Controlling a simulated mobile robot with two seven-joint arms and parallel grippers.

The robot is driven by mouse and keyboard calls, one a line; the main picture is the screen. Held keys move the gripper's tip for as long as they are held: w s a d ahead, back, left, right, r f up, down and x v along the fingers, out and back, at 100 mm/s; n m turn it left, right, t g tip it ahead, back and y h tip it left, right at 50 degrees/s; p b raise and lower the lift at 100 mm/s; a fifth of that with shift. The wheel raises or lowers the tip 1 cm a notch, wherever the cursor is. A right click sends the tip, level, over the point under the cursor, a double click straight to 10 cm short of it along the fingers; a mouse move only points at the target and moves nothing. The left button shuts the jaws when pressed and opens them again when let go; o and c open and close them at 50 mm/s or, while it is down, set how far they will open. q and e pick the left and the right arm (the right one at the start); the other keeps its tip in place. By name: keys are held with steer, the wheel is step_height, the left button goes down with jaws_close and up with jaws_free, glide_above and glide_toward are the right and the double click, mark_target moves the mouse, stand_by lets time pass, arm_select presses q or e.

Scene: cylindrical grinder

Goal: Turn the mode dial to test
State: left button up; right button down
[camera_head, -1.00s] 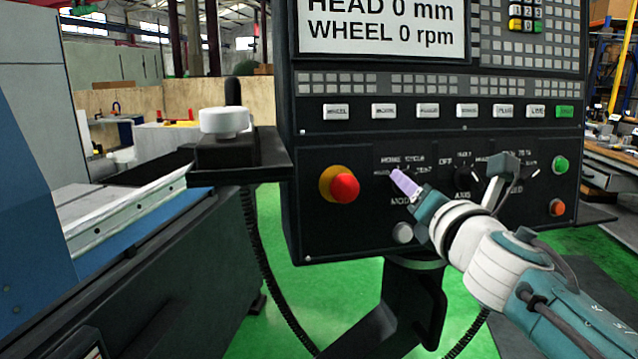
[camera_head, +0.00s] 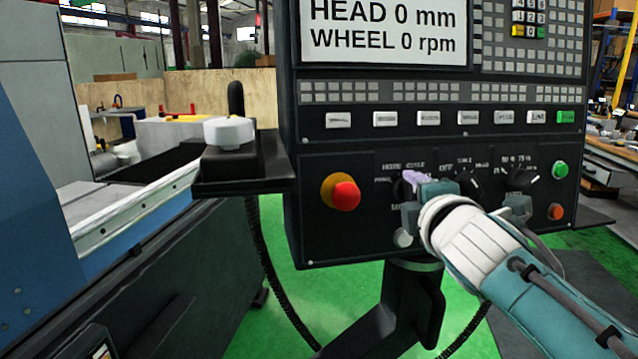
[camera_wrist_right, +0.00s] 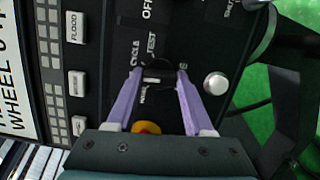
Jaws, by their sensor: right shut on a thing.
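The mode dial (camera_wrist_right: 158,75) is a dark round knob on the black control panel. In the right wrist view it sits between the two lilac fingers of my right gripper (camera_wrist_right: 160,72), which is shut on it. The TEST label (camera_wrist_right: 152,43) shows beside the dial there, and a pale mark on the knob points roughly left; its exact setting is hard to tell. In the head view my right gripper (camera_head: 415,180) is at the dial and covers most of it and part of its labels. My left gripper is not in view.
The red emergency button (camera_head: 346,195) is left of the dial. A small pale round button (camera_head: 403,238) is just below it. The axis dial (camera_head: 470,184) and the speed dial (camera_head: 519,180) are to the right. A row of buttons (camera_head: 429,118) runs above.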

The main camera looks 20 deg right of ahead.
steer(key=m, duration=0.1)
steer(key=m+p, duration=0.1)
steer(key=m, duration=0.1)
steer(key=shift+r+m+g+p, duration=0.2)
steer(key=shift+m+g+p, duration=0.1)
steer(key=shift+g, duration=0.1)
steer(key=m+p, duration=0.2)
steer(key=m, duration=0.1)
steer(key=shift+r+y, duration=0.1)
steer(key=shift+y, duration=0.3)
steer(key=m+p, duration=0.1)
steer(key=m, duration=0.2)
steer(key=shift+d+g+y+p, duration=0.1)
steer(key=shift+g+y+p, duration=0.2)
steer(key=shift+g, duration=0.1)
steer(key=shift+m+y+p, duration=0.3)
steer(key=shift+m+p, duration=0.2)
steer(key=shift+m, duration=0.6)
steer(key=shift+c, duration=1.6)
jaws_free()
steer(key=shift+s, duration=0.1)
